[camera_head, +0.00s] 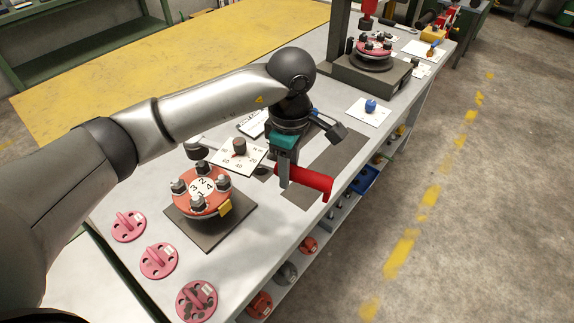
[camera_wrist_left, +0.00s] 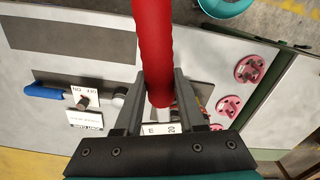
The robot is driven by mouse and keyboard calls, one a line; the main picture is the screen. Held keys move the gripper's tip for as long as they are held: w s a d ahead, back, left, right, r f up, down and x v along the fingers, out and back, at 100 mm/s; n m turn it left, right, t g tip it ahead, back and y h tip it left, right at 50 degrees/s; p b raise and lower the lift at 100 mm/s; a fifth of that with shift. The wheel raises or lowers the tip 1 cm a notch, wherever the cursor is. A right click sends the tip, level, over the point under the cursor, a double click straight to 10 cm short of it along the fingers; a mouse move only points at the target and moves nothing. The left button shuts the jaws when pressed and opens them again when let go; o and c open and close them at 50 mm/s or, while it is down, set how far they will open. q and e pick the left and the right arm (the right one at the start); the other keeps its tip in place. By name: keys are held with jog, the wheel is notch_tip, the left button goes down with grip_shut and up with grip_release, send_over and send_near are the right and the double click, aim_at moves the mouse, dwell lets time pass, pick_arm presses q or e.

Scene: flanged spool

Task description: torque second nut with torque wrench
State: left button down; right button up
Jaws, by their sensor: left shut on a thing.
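My left gripper (camera_head: 284,180) is shut on a red handle (camera_head: 312,180), apparently the torque wrench's, above the bench. The handle (camera_wrist_left: 153,45) also shows between the fingers (camera_wrist_left: 158,92) in the left wrist view; its working end cannot be made out. The flanged spool (camera_head: 203,190) has an orange-red top numbered 1 to 4, with several grey nuts on studs around it and a yellow tag on its side. It sits on a dark square plate (camera_head: 232,228), to the left of my gripper and apart from it. Which nut is the second cannot be told. My right gripper is not in view.
A dial card with a knob (camera_head: 239,155) lies behind the spool. Several pink flanged discs (camera_head: 158,261) lie at the bench's near left. A dark mat (camera_head: 328,170) is beside the gripper. A press stand (camera_head: 372,80) holds another spool at the back.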

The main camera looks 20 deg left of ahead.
pick_arm(q)
jog(key=shift+f, duration=0.55)
jog(key=shift+w+r, duration=0.1)
jog(key=shift+b, duration=0.35)
